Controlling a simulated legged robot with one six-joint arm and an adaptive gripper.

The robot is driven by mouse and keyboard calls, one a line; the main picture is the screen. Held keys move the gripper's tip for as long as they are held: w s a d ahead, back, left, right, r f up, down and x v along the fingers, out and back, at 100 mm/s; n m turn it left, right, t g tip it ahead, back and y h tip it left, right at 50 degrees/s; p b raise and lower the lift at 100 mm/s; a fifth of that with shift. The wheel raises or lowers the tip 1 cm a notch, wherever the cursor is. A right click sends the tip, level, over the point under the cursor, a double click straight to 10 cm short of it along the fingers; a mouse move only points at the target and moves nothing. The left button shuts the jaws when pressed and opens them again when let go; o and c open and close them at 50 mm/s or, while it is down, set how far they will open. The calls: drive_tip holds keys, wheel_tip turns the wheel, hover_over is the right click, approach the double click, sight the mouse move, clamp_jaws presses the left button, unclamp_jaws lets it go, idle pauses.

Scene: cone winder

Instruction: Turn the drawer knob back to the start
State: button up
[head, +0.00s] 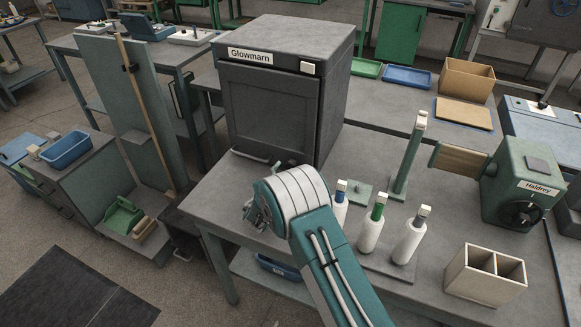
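No knob that I can clearly tell to be the drawer knob shows in the head view. A low grey cabinet (88,172) at the left has dark fronts that look like drawers, too small to make out any knob. A round dark knob or dial (523,215) sits on the front of the green machine marked Haldrey (512,183), at the right. My gripper (257,213) is left of centre, over the near edge of the main table, in front of the dark cabinet marked Glowmarn (272,105). My arm partly hides it, and its fingers are too small to read.
Three white bottle-like cones (371,232) stand on a plate right of my arm. A green post (408,158) rises behind them. A two-part cream box (485,275) stands at the near right. A board with a wooden rod (146,115) leans at the left. Open floor lies at the lower left.

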drive_tip(key=shift+x, duration=1.5)
drive_tip(key=c, duration=1.2)
